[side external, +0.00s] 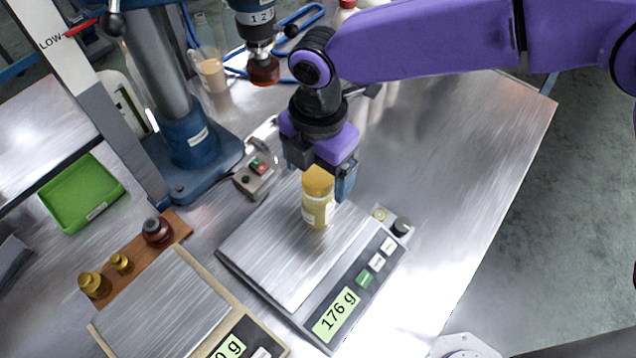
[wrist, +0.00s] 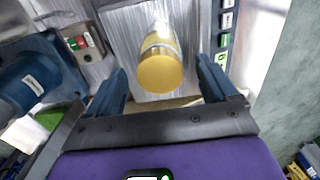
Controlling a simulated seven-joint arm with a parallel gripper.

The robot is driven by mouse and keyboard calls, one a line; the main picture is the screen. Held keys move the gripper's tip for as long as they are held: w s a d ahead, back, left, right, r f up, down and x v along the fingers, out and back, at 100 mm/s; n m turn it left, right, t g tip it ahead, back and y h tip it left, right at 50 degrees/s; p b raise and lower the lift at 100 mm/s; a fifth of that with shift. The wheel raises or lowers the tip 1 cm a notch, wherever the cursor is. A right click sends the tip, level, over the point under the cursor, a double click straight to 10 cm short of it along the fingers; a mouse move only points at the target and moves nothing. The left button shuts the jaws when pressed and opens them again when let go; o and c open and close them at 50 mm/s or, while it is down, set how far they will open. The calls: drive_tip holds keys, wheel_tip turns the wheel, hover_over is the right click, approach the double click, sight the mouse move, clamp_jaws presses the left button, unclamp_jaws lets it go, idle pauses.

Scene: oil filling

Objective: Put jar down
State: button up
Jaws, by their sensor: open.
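A jar (side external: 318,205) with a yellow lid and a pale label stands upright on the metal pan of a scale (side external: 270,260). The scale's display reads 176 g. My gripper (side external: 322,180) is above and around the top of the jar, fingers pointing down. In the wrist view the jar's round yellow lid (wrist: 160,73) lies between the two blue fingers, with a visible gap on each side. My gripper is open and appears not to touch the jar. The jar's far side is hidden.
A second scale (side external: 165,310) sits at lower left beside a wooden block with brass weights (side external: 95,285). A blue drill-press-like stand (side external: 195,145), a switch box (side external: 254,177) and a green tray (side external: 80,193) are to the left. The table to the right is clear.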

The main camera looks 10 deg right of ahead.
wheel_tip(320, 180, up, 6)
drive_tip(key=shift+f, duration=0.15)
drive_tip(key=shift+d+r, duration=0.1)
drive_tip(key=shift+r, duration=0.1)
drive_tip(key=s+d+r+m, duration=0.2)
drive_tip(key=d+m, duration=0.2)
drive_tip(key=d, duration=0.8)
drive_tip(key=s+d+r+m, duration=0.2)
drive_tip(key=d+m, duration=0.2)
drive_tip(key=d, duration=0.7)
drive_tip(key=s+d+f+m, duration=0.1)
drive_tip(key=s+d+m, duration=0.2)
drive_tip(key=s+d, duration=0.3)
drive_tip(key=s+d+f+m, duration=0.2)
drive_tip(key=s+d, duration=0.5)
drive_tip(key=d, duration=0.8)
drive_tip(key=shift+d+f+m, duration=0.3)
drive_tip(key=shift+d+m, duration=0.05)
drive_tip(key=shift+m, duration=0.35)
drive_tip(key=shift+w, duration=0.1)
idle(1.1)
